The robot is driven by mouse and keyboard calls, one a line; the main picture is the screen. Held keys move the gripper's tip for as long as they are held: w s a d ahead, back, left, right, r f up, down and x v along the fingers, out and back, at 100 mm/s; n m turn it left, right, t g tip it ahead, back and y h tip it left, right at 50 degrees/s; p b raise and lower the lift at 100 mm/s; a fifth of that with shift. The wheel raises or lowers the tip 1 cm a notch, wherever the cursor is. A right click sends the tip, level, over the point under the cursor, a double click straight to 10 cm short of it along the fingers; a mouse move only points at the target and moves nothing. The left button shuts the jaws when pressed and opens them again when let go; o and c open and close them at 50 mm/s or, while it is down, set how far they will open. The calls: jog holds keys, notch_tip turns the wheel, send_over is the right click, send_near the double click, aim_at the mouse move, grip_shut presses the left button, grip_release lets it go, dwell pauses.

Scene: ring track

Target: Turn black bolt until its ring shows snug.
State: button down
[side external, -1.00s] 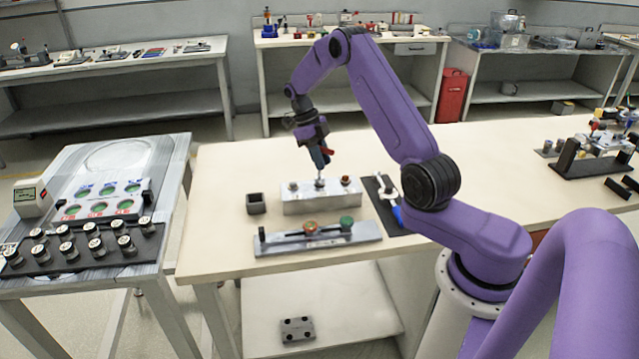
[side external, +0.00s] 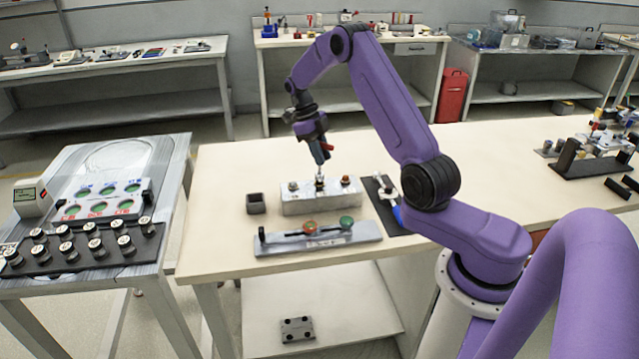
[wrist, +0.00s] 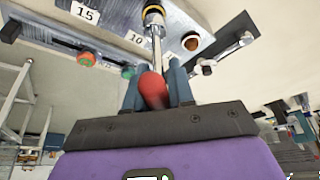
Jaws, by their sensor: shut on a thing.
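My gripper (side external: 320,153) is shut on a tool with a red handle (wrist: 153,90) and a bright metal shaft (wrist: 156,48). The tool points down at the middle of the silver block (side external: 320,203). In the wrist view the shaft end meets a fitting with a yellow band and dark parts (wrist: 153,12). This seems to be the middle bolt, but its head is mostly hidden by the tool and cut by the frame edge. I cannot read its ring clearly. A brown-topped bolt (wrist: 191,41) sits beside it on the block, which has labels 15 and 10.
A rail plate (side external: 275,247) with a red-orange knob (side external: 310,227) and a green knob (side external: 346,222) lies in front of the block. A small dark box (side external: 256,204) stands left. A dark mat (side external: 384,212) lies right. The table behind the block is clear.

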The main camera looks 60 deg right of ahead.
aim_at(321, 143)
jog(key=shift+r, duration=1.55)
jog(key=shift+a, duration=0.1)
jog(key=shift+w+a+r+n, duration=0.1)
jog(key=shift+a+r+n, duration=0.15)
jog(key=shift+n, duration=0.15)
jog(key=s+a+r+n+t, duration=0.1)
jog(key=a+r+n+t, duration=0.2)
jog(key=a+n, duration=0.3)
jog(key=s+a+r+n+t, duration=0.1)
jog(key=a+n, duration=0.6)
jog(key=n, duration=0.7)
jog(key=s+a+r+n+t+h, duration=0.1)
jog(key=a+r+n+t, duration=0.3)
jog(key=n, duration=0.7)
jog(key=shift+s+a+r+t, duration=0.3)
jog(key=shift+s+a+r, duration=0.3)
jog(key=shift+a+r, duration=0.6)
jog(key=shift+f, duration=0.15)
